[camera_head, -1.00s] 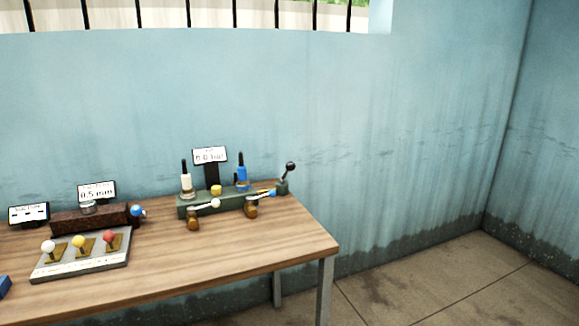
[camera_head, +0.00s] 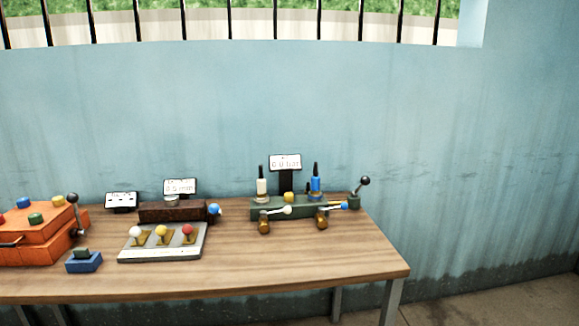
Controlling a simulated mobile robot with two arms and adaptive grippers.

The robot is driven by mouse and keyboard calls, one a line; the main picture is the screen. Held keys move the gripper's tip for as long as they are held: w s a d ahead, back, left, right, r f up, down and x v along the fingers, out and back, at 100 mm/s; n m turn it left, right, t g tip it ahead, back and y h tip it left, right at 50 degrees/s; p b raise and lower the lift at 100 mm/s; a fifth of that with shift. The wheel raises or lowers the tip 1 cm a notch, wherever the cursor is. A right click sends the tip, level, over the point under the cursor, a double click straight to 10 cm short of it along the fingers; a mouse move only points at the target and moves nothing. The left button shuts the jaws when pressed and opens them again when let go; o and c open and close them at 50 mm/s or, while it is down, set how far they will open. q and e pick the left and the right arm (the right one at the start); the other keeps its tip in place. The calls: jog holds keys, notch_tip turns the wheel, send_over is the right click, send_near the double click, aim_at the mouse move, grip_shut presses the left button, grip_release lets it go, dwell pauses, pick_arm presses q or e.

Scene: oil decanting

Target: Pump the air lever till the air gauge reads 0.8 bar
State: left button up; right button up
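The air lever appears to be the black-knobbed lever (camera_head: 363,182) at the right end of the green decanting stand (camera_head: 268,212); it leans up and to the right. The air gauge (camera_head: 285,162) is a white display on a dark post behind the stand; it seems to read 0.0 bar, though the digits are small. A white-bodied bottle (camera_head: 262,188) and a blue one (camera_head: 315,185) stand upright on the stand, with a yellow knob (camera_head: 289,197) between them. Two amber jars (camera_head: 264,226) sit at the stand's front. Neither of my grippers is in view.
The wooden table (camera_head: 300,262) has clear room in front of the stand. Left of it are a panel with white, yellow and red knobs (camera_head: 160,247), a dark red block (camera_head: 170,212), a blue block (camera_head: 84,262) and an orange machine (camera_head: 40,238) with its own black-knobbed lever.

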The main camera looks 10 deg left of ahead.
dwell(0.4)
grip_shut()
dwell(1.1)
